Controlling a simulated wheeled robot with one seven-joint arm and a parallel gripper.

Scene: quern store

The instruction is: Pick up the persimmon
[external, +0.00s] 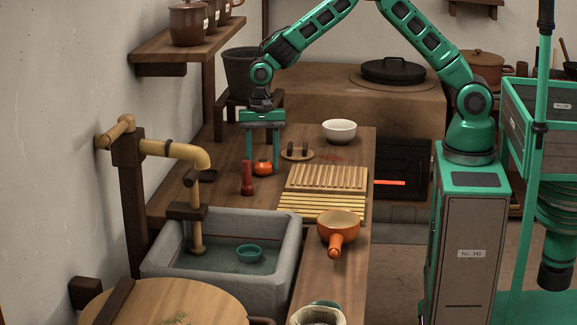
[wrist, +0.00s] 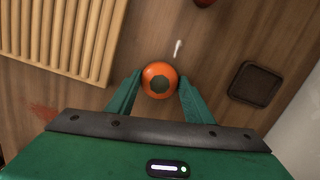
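The persimmon (external: 263,168) is small, round and orange and sits on the wooden counter. In the wrist view the persimmon (wrist: 153,70) shows from above with a dark calyx in its middle. My gripper (external: 262,162) points straight down over it. Its fingers are open, one on each side of the persimmon, as the wrist view of the gripper (wrist: 160,83) also shows. The gap to each finger looks narrow, and I cannot tell whether either finger touches it.
A dark red cylinder (external: 247,178) stands close by on the left. A slatted board (external: 327,177), a round piece with two pegs (external: 297,156) and a white bowl (external: 339,131) are to the right. An orange pan (external: 338,228) and stone sink (external: 285,235) are nearer. A dark square (wrist: 255,83) lies right.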

